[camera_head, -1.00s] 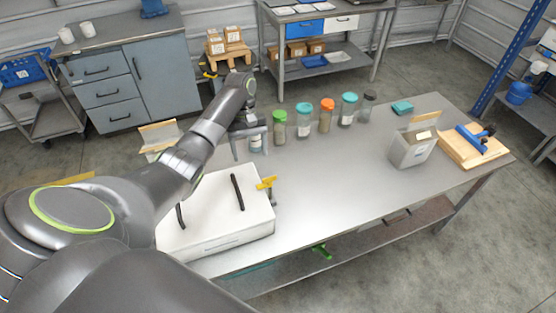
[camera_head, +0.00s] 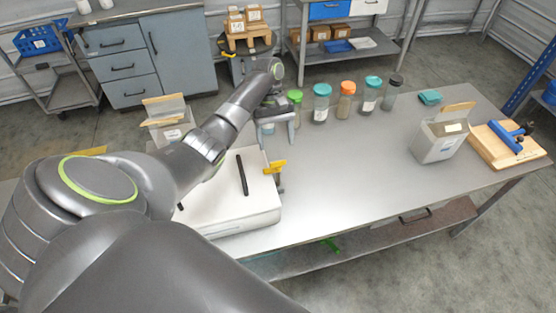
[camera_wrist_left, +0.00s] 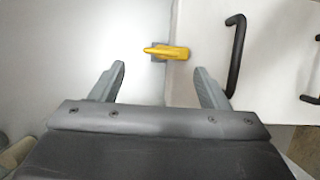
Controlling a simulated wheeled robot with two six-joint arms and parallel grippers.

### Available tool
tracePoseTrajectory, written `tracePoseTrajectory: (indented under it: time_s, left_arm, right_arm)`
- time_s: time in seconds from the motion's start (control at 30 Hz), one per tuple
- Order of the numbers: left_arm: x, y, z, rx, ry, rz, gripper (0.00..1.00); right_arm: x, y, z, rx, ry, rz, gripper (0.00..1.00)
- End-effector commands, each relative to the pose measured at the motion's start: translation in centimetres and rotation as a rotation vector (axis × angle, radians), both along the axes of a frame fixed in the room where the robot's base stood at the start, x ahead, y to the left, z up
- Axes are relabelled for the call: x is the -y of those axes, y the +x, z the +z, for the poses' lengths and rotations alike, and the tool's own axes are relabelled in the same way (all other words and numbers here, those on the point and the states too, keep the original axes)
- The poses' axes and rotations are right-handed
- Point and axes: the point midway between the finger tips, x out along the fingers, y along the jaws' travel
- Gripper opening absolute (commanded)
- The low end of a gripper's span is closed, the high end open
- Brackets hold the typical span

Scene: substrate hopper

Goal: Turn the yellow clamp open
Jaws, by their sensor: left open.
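The yellow clamp (camera_head: 275,167) sits at the right edge of a white box (camera_head: 232,212) with black handles, near its far corner. In the left wrist view the clamp (camera_wrist_left: 167,52) lies ahead of the fingertips, roughly midway between them, its yellow bar pointing across the gap. My left gripper (camera_head: 278,138) is open and empty, on the far side of the clamp, apart from it in the picture. Its two grey fingers (camera_wrist_left: 160,78) are spread wide in the wrist view. My right gripper is not in view.
Several lidded jars (camera_head: 345,100) stand along the table's back edge, close to my left gripper. A grey container (camera_head: 437,142) and a wooden board with a blue tool (camera_head: 508,140) stand at the right. A black handle (camera_wrist_left: 236,55) stands up near the clamp. The table's middle is clear.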

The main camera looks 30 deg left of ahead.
Motion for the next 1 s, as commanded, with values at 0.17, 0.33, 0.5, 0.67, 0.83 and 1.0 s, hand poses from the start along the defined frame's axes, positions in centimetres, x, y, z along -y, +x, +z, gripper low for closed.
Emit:
tracePoseTrajectory:
  time_s: [0.17,0.33,0.5,0.67,0.83,1.0]
  left_arm:
    - [0.8,-0.8,-3.2,-0.001,0.001,0.0,0.69]
    - [1.5,-1.3,-4.9,-0.001,0.001,0.0,0.69]
    - [1.8,-1.6,-5.8,-0.001,0.001,0.001,0.69]
    - [1.8,-1.6,-5.9,0.0,0.001,0.0,0.69]
    - [1.8,-1.6,-5.8,-0.001,0.001,0.0,0.64]
    - [1.8,-1.6,-5.8,0.0,0.001,0.0,0.42]
  right_arm:
    - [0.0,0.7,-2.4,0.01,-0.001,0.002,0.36]
    - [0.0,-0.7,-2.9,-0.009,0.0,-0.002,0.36]
    - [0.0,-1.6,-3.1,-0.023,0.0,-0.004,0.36]
    - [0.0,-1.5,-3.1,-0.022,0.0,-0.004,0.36]
    - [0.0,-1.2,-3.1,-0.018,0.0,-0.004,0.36]
    - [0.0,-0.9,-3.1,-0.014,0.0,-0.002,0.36]
